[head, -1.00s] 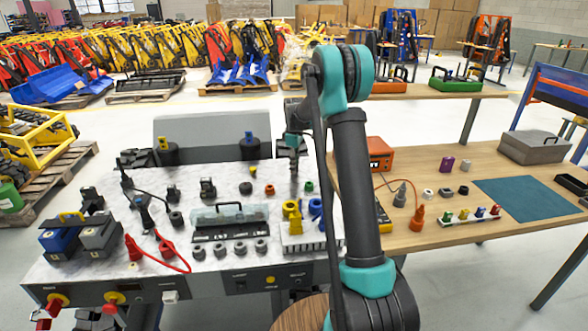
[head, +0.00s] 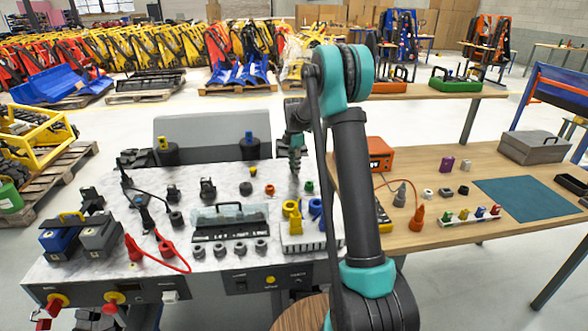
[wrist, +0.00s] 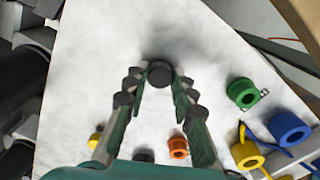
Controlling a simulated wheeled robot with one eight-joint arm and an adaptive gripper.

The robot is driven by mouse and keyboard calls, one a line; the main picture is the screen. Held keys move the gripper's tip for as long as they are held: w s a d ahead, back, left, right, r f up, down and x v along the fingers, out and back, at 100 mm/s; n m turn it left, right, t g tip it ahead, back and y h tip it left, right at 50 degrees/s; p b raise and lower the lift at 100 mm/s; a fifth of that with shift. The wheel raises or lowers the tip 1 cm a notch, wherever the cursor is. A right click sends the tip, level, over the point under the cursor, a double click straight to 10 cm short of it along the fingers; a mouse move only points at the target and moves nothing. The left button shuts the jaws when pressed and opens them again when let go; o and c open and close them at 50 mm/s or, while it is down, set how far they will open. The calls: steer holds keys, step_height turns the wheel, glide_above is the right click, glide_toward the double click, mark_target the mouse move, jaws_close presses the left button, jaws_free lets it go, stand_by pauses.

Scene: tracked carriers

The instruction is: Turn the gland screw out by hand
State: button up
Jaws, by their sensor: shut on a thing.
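My gripper (head: 295,168) points down over the back right of the marble-topped bench. In the wrist view, my gripper's fingertips (wrist: 159,80) close from both sides on a dark, round piece (wrist: 160,72), seemingly the gland screw. Its round end faces the camera. Its thread and what lies beneath it are hidden, so I cannot tell how far out it is. In the head view the fingers and arm cover it.
Near the gripper are a green ring (wrist: 243,93), an orange ring (wrist: 178,148), and blue (wrist: 290,128) and yellow (wrist: 246,155) ring-shaped parts. A clear-covered case (head: 228,218) stands in front. A wooden table (head: 455,228) adjoins on the right.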

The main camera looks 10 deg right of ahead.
stand_by(0.3)
steer(key=n, duration=1)
steer(key=o, duration=0.9)
steer(key=shift+o, duration=0.2)
